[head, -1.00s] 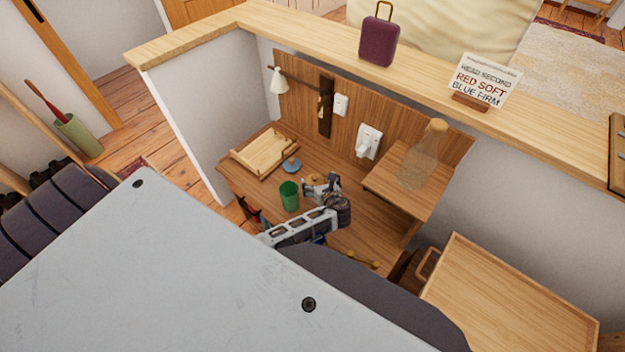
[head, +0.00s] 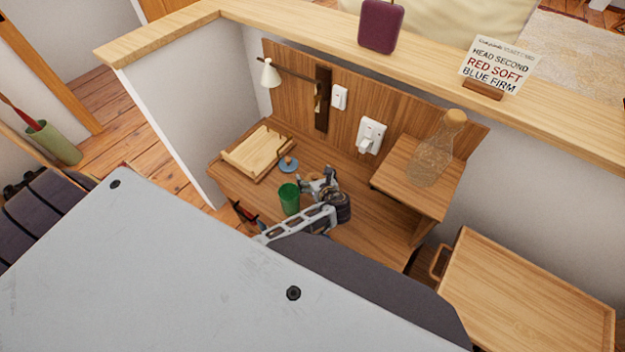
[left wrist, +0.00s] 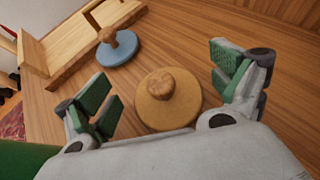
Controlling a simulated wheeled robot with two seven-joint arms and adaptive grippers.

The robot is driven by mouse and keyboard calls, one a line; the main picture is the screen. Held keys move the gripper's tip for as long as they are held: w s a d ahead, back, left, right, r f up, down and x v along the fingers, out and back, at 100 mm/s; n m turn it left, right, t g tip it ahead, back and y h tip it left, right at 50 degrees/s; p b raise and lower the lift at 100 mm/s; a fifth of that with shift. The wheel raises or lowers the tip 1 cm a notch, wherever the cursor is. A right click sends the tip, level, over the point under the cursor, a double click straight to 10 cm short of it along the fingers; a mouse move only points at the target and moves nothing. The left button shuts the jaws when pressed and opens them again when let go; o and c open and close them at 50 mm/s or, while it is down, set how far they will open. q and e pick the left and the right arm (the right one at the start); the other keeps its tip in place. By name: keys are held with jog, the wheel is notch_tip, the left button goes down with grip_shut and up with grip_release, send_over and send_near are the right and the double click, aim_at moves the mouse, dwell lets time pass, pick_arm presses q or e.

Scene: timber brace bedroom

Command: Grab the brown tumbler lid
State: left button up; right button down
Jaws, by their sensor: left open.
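The brown tumbler lid (left wrist: 168,108) is a flat tan-brown disc with a round wooden knob, lying on the wooden desk. My left gripper (left wrist: 160,84) is open, with its green-padded fingers on either side of the lid, not closed on it. In the head view my left gripper (head: 320,186) is over the desk and mostly hides the brown lid. A blue lid (left wrist: 118,47) with a wooden knob lies beyond it; it also shows in the head view (head: 288,165). A green tumbler (head: 289,199) stands just left of my gripper. My right gripper is not in view.
A wooden tray (head: 256,152) sits at the back left of the desk. A raised shelf (head: 400,182) with a clear bottle (head: 437,150) stands to the right. A panel with a lamp (head: 270,73) and switches bounds the back. The desk between is mostly clear.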

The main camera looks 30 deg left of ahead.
aim_at(314, 176)
pick_arm(q)
jog(key=shift+d+r, duration=0.1)
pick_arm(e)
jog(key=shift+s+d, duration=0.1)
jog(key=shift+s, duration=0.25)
pick_arm(q)
jog(key=c, duration=1)
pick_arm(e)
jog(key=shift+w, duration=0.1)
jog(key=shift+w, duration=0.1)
pick_arm(q)
jog(key=shift+r, duration=0.8)
notch_tip(314, 176, up, 7)
jog(key=shift+f+p, duration=0.15)
jog(key=shift+p, duration=0.7)
jog(key=shift+r, duration=0.85)
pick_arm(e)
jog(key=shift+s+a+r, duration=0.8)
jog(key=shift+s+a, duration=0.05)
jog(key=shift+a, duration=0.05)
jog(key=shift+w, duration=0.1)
